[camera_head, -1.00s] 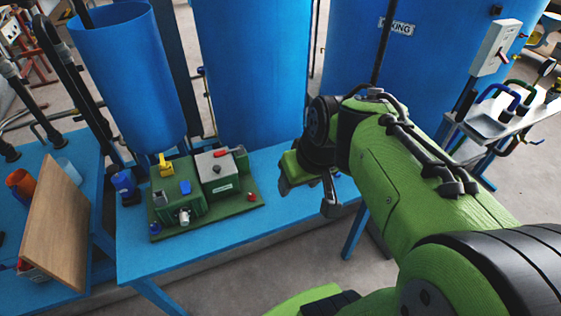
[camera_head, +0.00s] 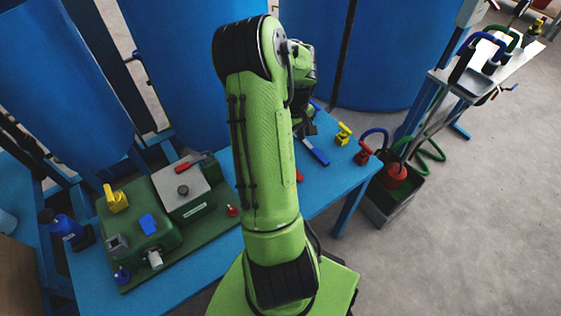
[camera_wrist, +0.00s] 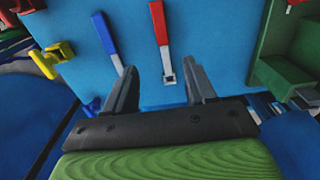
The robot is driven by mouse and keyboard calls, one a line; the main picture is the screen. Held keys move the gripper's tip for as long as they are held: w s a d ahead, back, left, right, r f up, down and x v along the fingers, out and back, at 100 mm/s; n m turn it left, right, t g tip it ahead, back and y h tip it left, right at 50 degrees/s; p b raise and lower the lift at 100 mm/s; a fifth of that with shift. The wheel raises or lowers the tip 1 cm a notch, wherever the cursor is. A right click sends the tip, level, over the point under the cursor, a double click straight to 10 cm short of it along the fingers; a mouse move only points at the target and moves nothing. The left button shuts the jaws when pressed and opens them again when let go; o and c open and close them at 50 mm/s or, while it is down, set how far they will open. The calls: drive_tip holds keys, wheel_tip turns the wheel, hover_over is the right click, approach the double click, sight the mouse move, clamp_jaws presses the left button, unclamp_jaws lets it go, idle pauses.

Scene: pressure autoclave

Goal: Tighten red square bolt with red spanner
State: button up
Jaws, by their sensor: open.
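The red spanner (camera_wrist: 159,24) lies flat on the blue table in the wrist view, its metal end between the sight lines of my fingers. A sliver of its red handle (camera_head: 299,175) shows beside my arm in the head view. My gripper (camera_wrist: 160,66) is open above the table, with nothing held; my arm mostly hides it in the head view. A small red bolt (camera_head: 232,211) stands on the right side of the green base plate (camera_head: 135,283); its square shape is too small to confirm.
A blue spanner (camera_wrist: 105,32) lies left of the red one. A yellow valve (camera_head: 343,133) and a red valve (camera_head: 363,155) stand near the table's right end. Tall blue tanks (camera_head: 190,60) rise behind. A grey bin (camera_head: 385,208) sits on the floor at right.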

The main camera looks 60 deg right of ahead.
drive_tip(key=f+b, duration=0.2)
drive_tip(key=f, duration=0.5)
drive_tip(key=f+b, duration=0.1)
drive_tip(key=f, duration=0.5)
drive_tip(key=shift+w+a+f+b, duration=0.15)
drive_tip(key=shift+w+f+b, duration=0.05)
drive_tip(key=shift+f+b, duration=0.2)
drive_tip(key=shift+r, duration=0.1)
clamp_jaws()
